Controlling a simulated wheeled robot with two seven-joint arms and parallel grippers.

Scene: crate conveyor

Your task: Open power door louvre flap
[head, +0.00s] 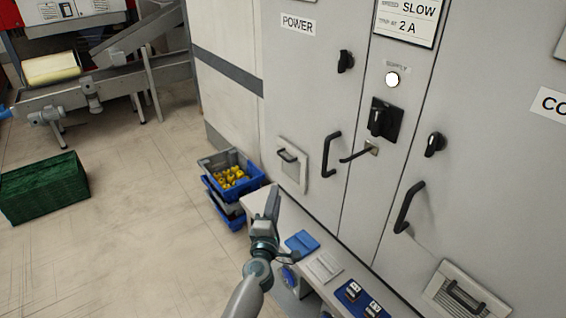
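The power door (293,75), light grey with a "POWER" label at its top, stands in the middle of the head view. Its louvre flap (291,176) is a small pale square panel low on the door, with a dark bar handle (287,155) across its upper part. The flap looks flat against the door. My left gripper (273,192) is below and slightly left of the flap, apart from its handle in the picture. Its fingers point up the picture and show nearly edge-on, so their opening is unclear. My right gripper is out of view.
A low bench (310,285) with a blue pad and small parts runs along the cabinet foot. Stacked crates (233,168) with yellow pieces stand left of the flap. A black door handle (330,155) and a lever (355,155) stick out to its right.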

